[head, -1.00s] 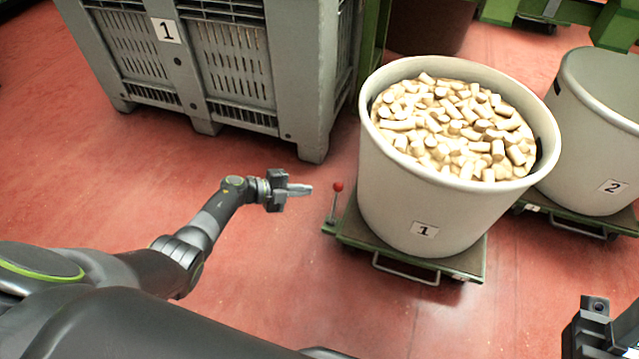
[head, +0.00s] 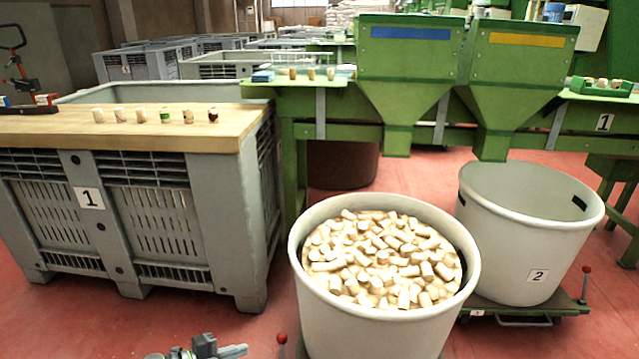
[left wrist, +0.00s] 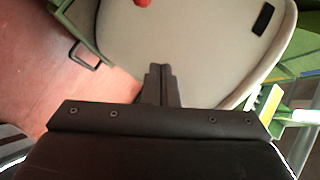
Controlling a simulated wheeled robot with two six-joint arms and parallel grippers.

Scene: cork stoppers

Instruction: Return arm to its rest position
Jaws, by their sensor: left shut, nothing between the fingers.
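The fingers appear apart from the wall. The tub is full of cork stoppers (head: 385,255). My right gripper is out of view.
A red-knobbed lever (head: 282,338) stands between my left gripper and the tub. A grey crate marked 1 (head: 225,215) with a wooden top (head: 60,125) is behind at left. An emptier tub marked 2 (head: 500,240) stands right, under green hoppers (head: 410,75). Red floor (head: 200,328) is clear in front of the crate.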

